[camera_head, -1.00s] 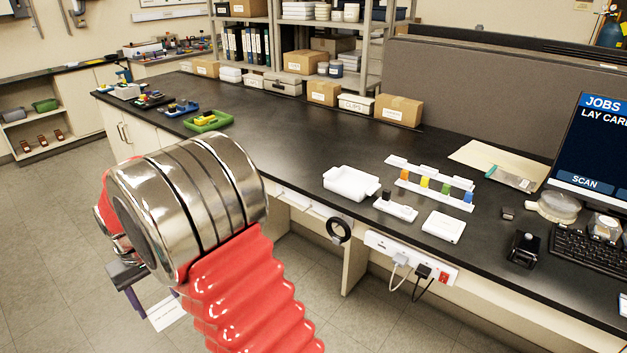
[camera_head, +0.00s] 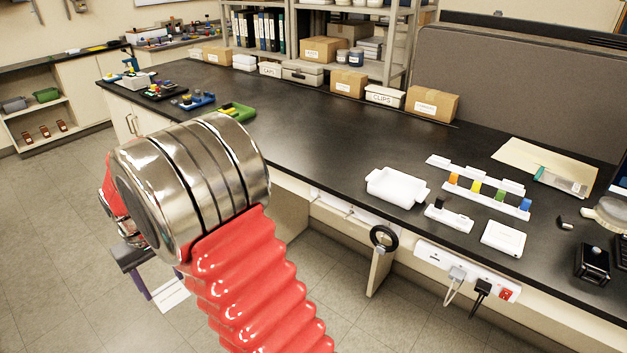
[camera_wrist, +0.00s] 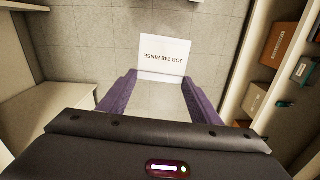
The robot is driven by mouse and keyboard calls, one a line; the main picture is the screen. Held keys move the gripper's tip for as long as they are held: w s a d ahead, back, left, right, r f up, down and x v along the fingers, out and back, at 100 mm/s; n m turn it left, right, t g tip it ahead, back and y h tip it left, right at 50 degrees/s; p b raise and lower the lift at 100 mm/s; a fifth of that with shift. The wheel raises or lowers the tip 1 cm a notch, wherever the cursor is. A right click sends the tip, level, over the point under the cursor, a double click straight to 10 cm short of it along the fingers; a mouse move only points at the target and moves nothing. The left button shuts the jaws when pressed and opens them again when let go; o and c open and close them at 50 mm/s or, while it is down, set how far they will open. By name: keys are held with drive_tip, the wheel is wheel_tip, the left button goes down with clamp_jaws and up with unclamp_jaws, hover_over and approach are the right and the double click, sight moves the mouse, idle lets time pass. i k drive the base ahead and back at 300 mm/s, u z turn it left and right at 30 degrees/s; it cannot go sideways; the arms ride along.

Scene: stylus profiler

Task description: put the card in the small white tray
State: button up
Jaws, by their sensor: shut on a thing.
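The white card (camera_wrist: 165,57) reads "JOB 248 RINSE" in the wrist view. My gripper (camera_wrist: 160,82) is shut on the card's near edge, between its two purple fingers. In the head view my gripper (camera_head: 150,288) hangs over the floor in front of the bench, with part of the card (camera_head: 172,294) showing below it. The small white tray (camera_head: 397,187) stands on the black bench top to the right of my arm, well apart from the card. It looks empty.
Right of the tray are a small white holder with a black block (camera_head: 449,216), a rack of coloured blocks (camera_head: 487,195) and a white box (camera_head: 503,238). A green tray (camera_head: 238,113) stands further left. The black bench top (camera_head: 320,130) between is clear.

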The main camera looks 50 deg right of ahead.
sight(397, 191)
drive_tip(key=u, duration=0.85)
drive_tip(key=i, duration=0.2)
drive_tip(key=z, duration=2.55)
drive_tip(key=k, duration=0.55)
drive_tip(key=z, duration=0.15)
drive_tip(key=i, duration=0.4)
